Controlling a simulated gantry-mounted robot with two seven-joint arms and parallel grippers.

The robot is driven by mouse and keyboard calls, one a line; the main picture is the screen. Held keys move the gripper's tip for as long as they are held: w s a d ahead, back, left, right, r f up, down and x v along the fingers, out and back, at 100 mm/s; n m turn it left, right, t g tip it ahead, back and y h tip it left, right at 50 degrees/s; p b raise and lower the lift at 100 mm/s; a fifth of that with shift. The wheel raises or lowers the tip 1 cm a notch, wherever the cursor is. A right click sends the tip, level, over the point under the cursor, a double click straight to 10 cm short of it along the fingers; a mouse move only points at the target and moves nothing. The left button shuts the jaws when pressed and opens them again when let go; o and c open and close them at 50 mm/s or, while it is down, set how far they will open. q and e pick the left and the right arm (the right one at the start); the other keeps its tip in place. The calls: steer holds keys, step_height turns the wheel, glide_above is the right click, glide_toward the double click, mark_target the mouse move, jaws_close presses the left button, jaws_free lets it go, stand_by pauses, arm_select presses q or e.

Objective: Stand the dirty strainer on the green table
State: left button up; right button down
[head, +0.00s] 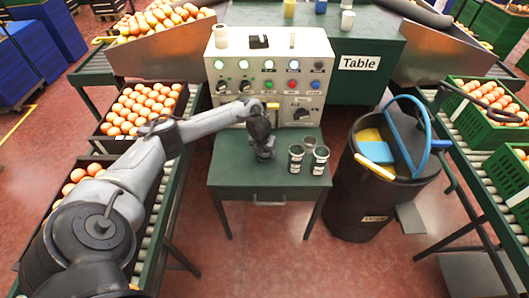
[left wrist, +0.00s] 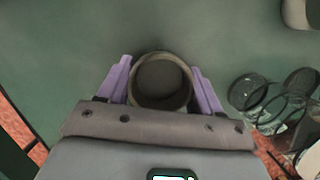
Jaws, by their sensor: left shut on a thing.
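My left gripper (head: 264,150) is low over the small green table (head: 228,165). In the left wrist view its two purple fingers are shut on a round, cup-like strainer (left wrist: 162,82) with a brownish rim and a dark inside. The strainer looks upright, seen from above. I cannot tell whether its bottom touches the green surface. In the head view the gripper mostly hides it. Several dark cups with pale labels (head: 296,159) stand to its right on the table. My right gripper is out of view.
A control panel (head: 270,72) with buttons stands behind the small table. A green cabinet labelled Table (head: 397,60) is at the back right. A black bin (head: 345,205) with cleaning things stands right. The table's left part is clear.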

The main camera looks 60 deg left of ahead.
arm_select(q)
steer(key=shift+w, duration=0.1)
steer(key=shift+f, duration=0.2)
steer(key=o, duration=1.1)
steer(key=shift+r, duration=0.1)
steer(key=shift+r, duration=0.25)
steer(key=p+v, duration=0.4)
steer(key=v, duration=0.7)
steer(key=shift+s+r+p, duration=0.2)
steer(key=shift+r+p, duration=0.15)
